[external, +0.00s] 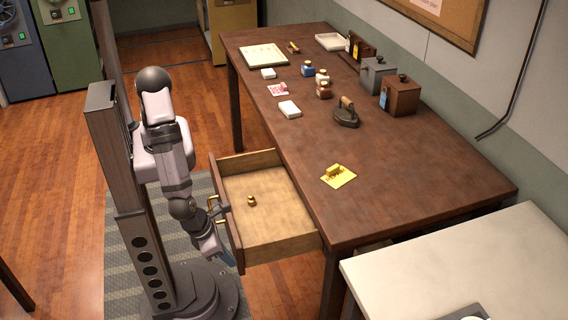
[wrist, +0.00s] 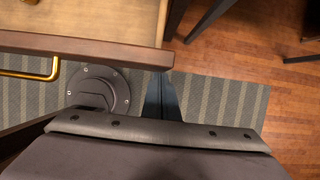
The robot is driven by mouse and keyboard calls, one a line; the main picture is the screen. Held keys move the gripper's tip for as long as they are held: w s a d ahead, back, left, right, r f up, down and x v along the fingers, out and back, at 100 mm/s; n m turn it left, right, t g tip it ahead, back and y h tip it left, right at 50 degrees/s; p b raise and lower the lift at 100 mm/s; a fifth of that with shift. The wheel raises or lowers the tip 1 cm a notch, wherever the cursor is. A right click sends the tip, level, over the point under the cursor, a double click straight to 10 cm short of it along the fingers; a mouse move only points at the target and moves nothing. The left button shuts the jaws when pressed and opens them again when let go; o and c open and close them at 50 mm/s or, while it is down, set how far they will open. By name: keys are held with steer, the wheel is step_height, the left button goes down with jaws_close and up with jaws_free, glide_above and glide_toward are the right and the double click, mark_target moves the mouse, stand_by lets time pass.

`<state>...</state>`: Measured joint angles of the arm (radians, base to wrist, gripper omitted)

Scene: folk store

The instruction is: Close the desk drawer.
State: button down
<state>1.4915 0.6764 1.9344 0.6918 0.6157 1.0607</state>
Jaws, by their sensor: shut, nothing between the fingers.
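The desk drawer (external: 275,225) is pulled out from the left side of the brown desk (external: 420,190). Its inside shows, with a small brass weight (external: 251,201) lying in it. The drawer front (wrist: 90,47) has a brass handle (wrist: 32,74) on its outer face, which also shows in the external view (external: 219,206). My gripper (external: 231,259) is low on the outer side of the drawer front, by its near end. In the wrist view the shut, empty fingers (wrist: 163,84) are by the end of the front; I cannot tell whether they touch it.
The desk top holds a yellow note with a brass piece (external: 338,176), an iron (external: 346,114), boxes and bottles, all away from the drawer. A pale table (external: 460,260) stands at the near right. A striped mat (wrist: 235,105) covers floor outside the drawer.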

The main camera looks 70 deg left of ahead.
mark_target(313, 236)
steer(key=w+p, duration=0.7)
steer(key=w, duration=1.8)
steer(key=shift+w, duration=0.2)
steer(key=shift+w+r, duration=0.1)
steer(key=shift+r, duration=0.05)
steer(key=shift+w, duration=0.1)
steer(key=shift+d+r, duration=0.1)
steer(key=shift+s, duration=0.55)
steer(key=s, duration=0.4)
steer(key=shift+r, duration=0.25)
steer(key=b+v, duration=0.1)
steer(key=v, duration=0.8)
